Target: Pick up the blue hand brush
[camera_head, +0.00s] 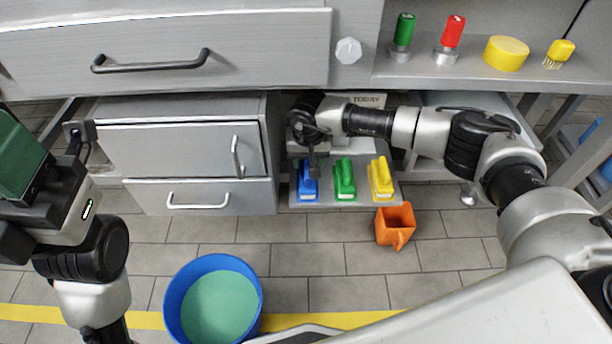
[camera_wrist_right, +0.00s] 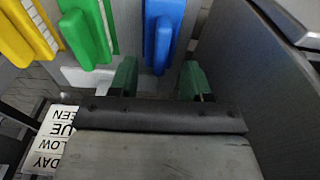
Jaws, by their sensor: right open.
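The blue hand brush (camera_head: 308,182) is the leftmost of three brushes on a low grey shelf. In the right wrist view, the blue brush (camera_wrist_right: 162,36) shows at top centre, and part of it is cut off. My right gripper (camera_head: 314,158) is over the rear end of the blue brush in the head view. In the wrist view its two green fingertips (camera_wrist_right: 158,80) are open and apart, with the brush's near end between their lines, just ahead of them. I cannot tell whether they touch it. My left gripper (camera_head: 20,160) is at the left edge, partly cut off.
A green brush (camera_head: 344,182) and a yellow brush (camera_head: 381,182) stand to the right on the shelf (camera_head: 330,205). The grey drawer cabinet (camera_head: 190,150) is close on the left. An orange container (camera_head: 395,226) and a blue bucket (camera_head: 170,298) are on the floor.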

